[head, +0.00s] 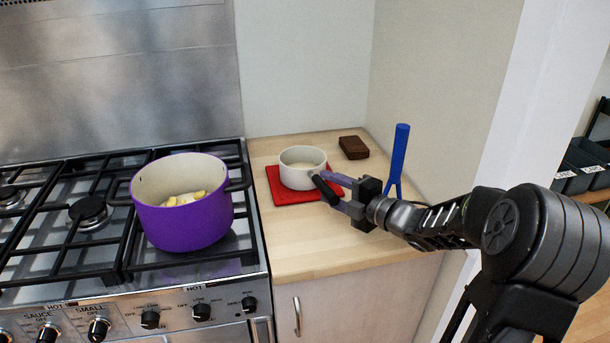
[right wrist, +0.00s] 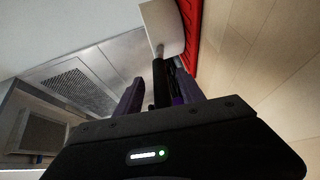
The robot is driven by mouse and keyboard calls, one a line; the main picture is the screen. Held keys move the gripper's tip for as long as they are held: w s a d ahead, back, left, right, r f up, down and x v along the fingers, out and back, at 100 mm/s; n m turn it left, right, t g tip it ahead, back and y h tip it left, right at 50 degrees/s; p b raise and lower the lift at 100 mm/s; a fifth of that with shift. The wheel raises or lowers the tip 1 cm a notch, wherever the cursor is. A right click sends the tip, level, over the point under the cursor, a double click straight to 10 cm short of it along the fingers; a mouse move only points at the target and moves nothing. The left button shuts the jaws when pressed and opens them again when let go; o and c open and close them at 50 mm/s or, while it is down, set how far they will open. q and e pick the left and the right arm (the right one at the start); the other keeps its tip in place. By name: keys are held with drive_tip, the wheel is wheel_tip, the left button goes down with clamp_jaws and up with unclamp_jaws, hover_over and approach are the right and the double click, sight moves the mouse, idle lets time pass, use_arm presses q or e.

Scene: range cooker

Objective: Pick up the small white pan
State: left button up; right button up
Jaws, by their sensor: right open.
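The small white pan (head: 301,170) stands upright on a red mat (head: 283,196) on the wooden counter, its black handle (head: 326,190) pointing toward my right gripper. My right gripper (head: 332,188) is open at the handle, with purple fingers on either side of it. In the right wrist view the white pan (right wrist: 163,27) is at the top, and its dark handle (right wrist: 159,78) runs down between the open fingers (right wrist: 158,92). I cannot tell whether the fingers touch the handle. My left gripper is not in view.
A purple pot (head: 184,222) with pale yellow pieces inside stands on the gas hob left of the counter. A brown block (head: 353,147) lies behind the mat. A blue upright object (head: 398,160) stands close behind my right gripper. The counter front is clear.

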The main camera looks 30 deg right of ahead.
drive_tip(key=shift+x, duration=1.5)
clamp_jaws()
drive_tip(key=shift+r, duration=0.15)
idle(0.5)
